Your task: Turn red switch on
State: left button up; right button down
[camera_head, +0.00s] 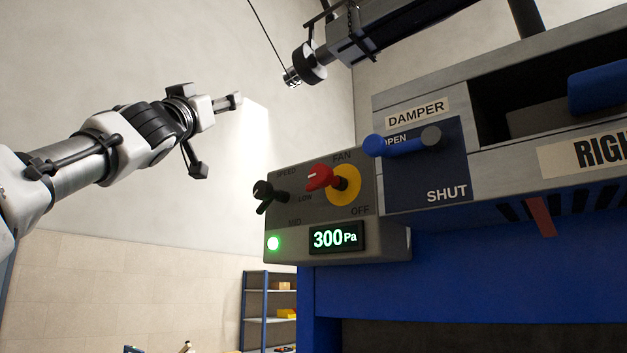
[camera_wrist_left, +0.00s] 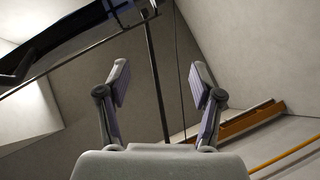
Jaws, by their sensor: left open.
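The red switch (camera_head: 320,177) is a red knob on a yellow round plate (camera_head: 347,186), on a grey control box (camera_head: 362,245). It lies between the words FAN above and OFF below, its red grip pointing left. My left gripper (camera_head: 219,136) is left of the box in the head view, open and empty, with clear air between it and the switch. In the left wrist view its two fingers (camera_wrist_left: 160,90) stand apart with nothing between them; the switch is not in that view. My right gripper is not in view.
A black speed knob (camera_head: 265,196) sits left of the red switch. A green light (camera_head: 273,243) and a 300 Pa display (camera_head: 336,238) are lit below. A blue damper handle (camera_head: 400,142) juts out at right. A dark arm-like part (camera_head: 350,40) hangs above.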

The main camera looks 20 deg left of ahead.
pick_arm(q)
notch_tip(320, 180, down, 3)
jog(key=n+g+y+b, duration=0.1)
jog(key=n+g+y, duration=0.1)
jog(key=n+y, duration=0.35)
jog(key=n+g+h+b, duration=0.4)
jog(key=h+b, duration=0.5)
jog(key=h, duration=0.1)
send_near(318, 170)
jog(key=w+d, duration=0.1)
jog(key=w, duration=0.2)
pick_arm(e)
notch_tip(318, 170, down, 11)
pick_arm(q)
jog(key=shift+y, duration=0.25)
jog(key=p+x, duration=0.2)
jog(key=p, duration=0.1)
jog(key=p+x, duration=0.5)
jog(key=p, duration=0.1)
jog(key=shift+w+a+r, duration=0.2)
jog(key=shift+r, duration=0.25)
jog(key=shift+w+d+f, duration=0.15)
jog(key=shift+w+f, duration=0.05)
jog(key=shift+w, duration=0.1)
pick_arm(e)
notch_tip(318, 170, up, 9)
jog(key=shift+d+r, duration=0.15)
pick_arm(q)
jog(key=shift+f, duration=0.1)
